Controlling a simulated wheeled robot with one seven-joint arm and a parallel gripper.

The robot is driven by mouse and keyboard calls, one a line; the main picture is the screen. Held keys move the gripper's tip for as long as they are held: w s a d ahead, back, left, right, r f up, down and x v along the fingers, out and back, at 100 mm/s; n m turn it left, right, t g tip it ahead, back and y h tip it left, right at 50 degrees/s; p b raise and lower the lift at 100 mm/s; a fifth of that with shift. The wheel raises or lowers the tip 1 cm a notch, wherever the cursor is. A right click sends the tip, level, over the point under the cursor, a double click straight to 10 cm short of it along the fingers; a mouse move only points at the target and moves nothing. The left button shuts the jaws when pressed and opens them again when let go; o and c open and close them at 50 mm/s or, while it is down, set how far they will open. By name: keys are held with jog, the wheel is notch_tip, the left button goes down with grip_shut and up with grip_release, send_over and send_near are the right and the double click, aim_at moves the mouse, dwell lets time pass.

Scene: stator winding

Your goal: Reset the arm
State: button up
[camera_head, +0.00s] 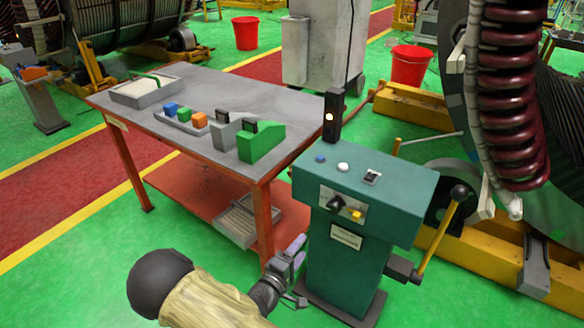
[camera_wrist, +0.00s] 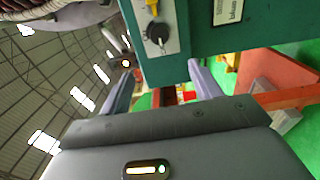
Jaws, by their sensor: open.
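My gripper (camera_head: 291,268) is low in the head view, beside the left side of the green control cabinet (camera_head: 345,262) and in front of the table's near corner. In the wrist view, my gripper (camera_wrist: 163,88) shows two grey fingers spread apart with nothing between them. The cabinet (camera_wrist: 215,45) fills the top of the wrist view, with a black knob (camera_wrist: 156,35) and a yellow switch (camera_wrist: 152,6) on its panel. I cannot tell the exact gap between the fingers and the cabinet.
A grey-topped table (camera_head: 228,92) with orange legs holds a tray (camera_head: 144,91), small coloured blocks (camera_head: 184,115) and a green block (camera_head: 261,142). A yellow lever (camera_head: 440,238) stands at the cabinet's right. Red buckets (camera_head: 409,66) stand behind. Green floor (camera_head: 90,262) is clear at the lower left.

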jog(key=s+d+r+m+g+y, duration=1.1)
jog(key=s+d+r+g, duration=0.1)
jog(key=s+r, duration=0.25)
jog(key=w+p+v, duration=0.3)
jog(key=p+v, duration=1)
jog(key=p, duration=0.1)
jog(key=shift+s+a+r+p, duration=0.2)
jog(key=shift+a+r+p, duration=0.1)
jog(key=shift+a+r, duration=0.25)
jog(key=shift+f, duration=0.1)
dwell(0.7)
